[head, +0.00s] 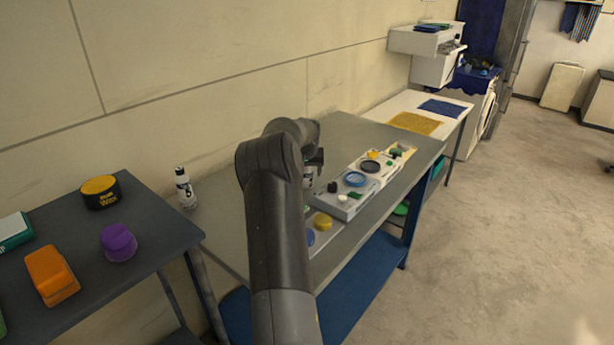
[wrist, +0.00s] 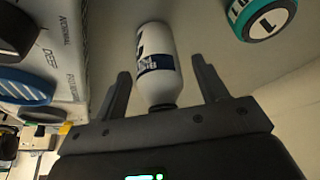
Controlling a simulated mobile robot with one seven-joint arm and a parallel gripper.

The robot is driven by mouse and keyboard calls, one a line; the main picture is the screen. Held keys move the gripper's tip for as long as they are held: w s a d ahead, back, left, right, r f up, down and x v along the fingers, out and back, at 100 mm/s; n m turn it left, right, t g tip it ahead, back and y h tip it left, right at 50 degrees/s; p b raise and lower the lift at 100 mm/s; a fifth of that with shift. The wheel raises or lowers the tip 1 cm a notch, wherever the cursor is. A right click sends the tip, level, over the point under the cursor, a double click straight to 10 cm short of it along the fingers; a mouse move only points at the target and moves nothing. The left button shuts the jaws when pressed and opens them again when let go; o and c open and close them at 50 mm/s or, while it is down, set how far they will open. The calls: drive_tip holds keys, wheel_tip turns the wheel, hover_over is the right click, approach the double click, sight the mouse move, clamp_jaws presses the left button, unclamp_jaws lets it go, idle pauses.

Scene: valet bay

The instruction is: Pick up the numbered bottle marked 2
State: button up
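A white bottle (wrist: 155,55) with a dark blue label and a black cap lies between my gripper's fingers in the wrist view, its cap end toward the palm. My gripper (wrist: 160,68) is open, with a gap between the bottle and each finger. The number on this bottle cannot be read. In the head view my gripper (head: 314,168) is over the grey bench, mostly hidden by my arm, and a white bottle (head: 307,176) shows partly beside it. Another white bottle (head: 184,188) with a black top stands upright at the bench's left end; its marking is unreadable.
A teal-and-black round container marked 1 (wrist: 263,17) is to the right of the bottle in the wrist view. A labelled grey-white tray (head: 345,207) with pads is right of my gripper. A yellow round item (head: 323,221) lies before it. A dark side table (head: 150,238) stands left.

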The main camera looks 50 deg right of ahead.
drive_tip(key=c, duration=1.1)
drive_tip(key=shift+r, duration=0.1)
drive_tip(key=shift+c, duration=0.2)
